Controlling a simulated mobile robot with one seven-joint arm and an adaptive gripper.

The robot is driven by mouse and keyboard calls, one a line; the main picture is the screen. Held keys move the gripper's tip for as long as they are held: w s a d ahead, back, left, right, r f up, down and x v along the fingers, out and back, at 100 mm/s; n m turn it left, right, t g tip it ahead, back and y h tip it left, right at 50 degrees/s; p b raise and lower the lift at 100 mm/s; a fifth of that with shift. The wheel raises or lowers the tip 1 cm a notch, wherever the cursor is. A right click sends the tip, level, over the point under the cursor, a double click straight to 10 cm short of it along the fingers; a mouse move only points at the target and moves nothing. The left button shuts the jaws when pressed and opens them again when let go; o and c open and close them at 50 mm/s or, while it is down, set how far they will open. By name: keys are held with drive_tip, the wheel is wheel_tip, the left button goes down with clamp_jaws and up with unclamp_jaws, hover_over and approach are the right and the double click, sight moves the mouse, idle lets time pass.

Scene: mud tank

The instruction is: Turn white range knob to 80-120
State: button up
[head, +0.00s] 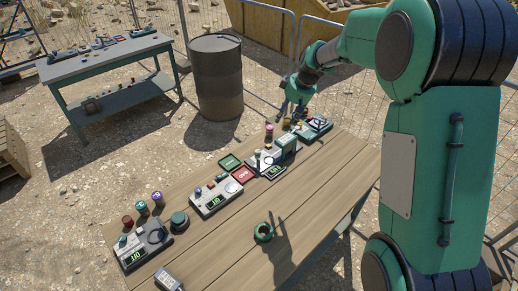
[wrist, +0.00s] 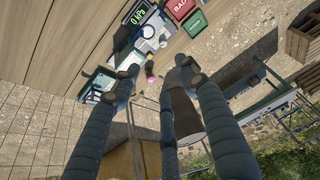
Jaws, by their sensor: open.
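A pale instrument with a green "0 kPa" display (wrist: 140,15) shows at the top of the wrist view. In the head view its display (head: 276,171) faces the front of the wooden table. A small white round part (wrist: 148,31) sits beside the display; it may be the white range knob, but its marks are too small to read. My gripper (head: 297,98) is above the far end of the table, beyond this instrument. In the wrist view my gripper (wrist: 158,70) has its fingers wide apart, with nothing held between them.
A red BAD mat (head: 243,174) and a green GOOD mat (head: 229,161) lie beside the instrument. A teal device (head: 316,127) stands at the far end. The front right tabletop is mostly clear.

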drive_tip(key=w+a+f+n+p, duration=0.2)
drive_tip(key=w+a+f, duration=0.1)
drive_tip(key=w+f, duration=0.5)
drive_tip(key=n+y+p, duration=0.1)
drive_tip(key=p, duration=0.1)
hover_over(258, 151)
drive_tip(key=s+d, duration=0.3)
drive_tip(key=d, duration=0.2)
wheel_tip(258, 151, down, 14)
drive_tip(key=shift+s+f+g, duration=0.15)
drive_tip(key=shift+f+g, duration=0.1)
drive_tip(key=shift+g, duration=0.15)
drive_tip(key=shift+f, duration=0.2)
drive_tip(key=shift+p+x, duration=0.9)
drive_tip(key=shift+x, duration=5.75)
drive_tip(key=shift+f, duration=0.1)
drive_tip(key=c, duration=1.1)
